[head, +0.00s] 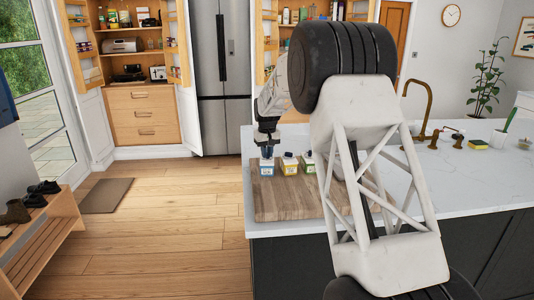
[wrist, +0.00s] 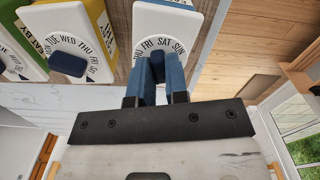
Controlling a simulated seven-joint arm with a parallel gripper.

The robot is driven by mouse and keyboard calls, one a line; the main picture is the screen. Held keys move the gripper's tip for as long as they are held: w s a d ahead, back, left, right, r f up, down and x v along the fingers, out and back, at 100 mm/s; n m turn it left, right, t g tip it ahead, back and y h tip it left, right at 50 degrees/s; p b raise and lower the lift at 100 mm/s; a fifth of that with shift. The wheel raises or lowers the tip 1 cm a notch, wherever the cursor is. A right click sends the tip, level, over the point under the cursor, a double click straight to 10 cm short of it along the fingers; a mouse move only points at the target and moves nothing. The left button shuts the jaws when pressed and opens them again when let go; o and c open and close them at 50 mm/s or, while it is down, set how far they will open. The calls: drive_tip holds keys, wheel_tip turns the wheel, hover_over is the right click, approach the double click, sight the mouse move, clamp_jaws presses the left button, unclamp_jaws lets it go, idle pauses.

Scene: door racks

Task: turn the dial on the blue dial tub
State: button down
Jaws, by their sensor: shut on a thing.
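The blue dial tub (head: 267,168) stands on a wooden board at the left end of the row of tubs. In the wrist view its white top (wrist: 165,22) shows day letters in an arc, with FRI, SAT and SUN readable. My gripper (head: 268,152) is right over this tub, pointing down. In the wrist view its blue fingers (wrist: 155,82) are close together at the dial and shut on it. The dial knob itself is mostly hidden between the fingers, so its pointing direction cannot be told.
A yellow tub (head: 289,165) with a dark blue knob (wrist: 67,63) stands close beside it, then a green tub (head: 308,163). The wooden board (head: 285,203) lies on a white counter (head: 480,165) with a brass tap (head: 417,115). The board's front is bare.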

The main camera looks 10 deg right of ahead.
drive_tip(key=shift+m, duration=1.9)
drive_tip(key=c, duration=1.1)
unclamp_jaws()
drive_tip(key=shift+r, duration=0.2)
drive_tip(key=shift+r, duration=3.75)
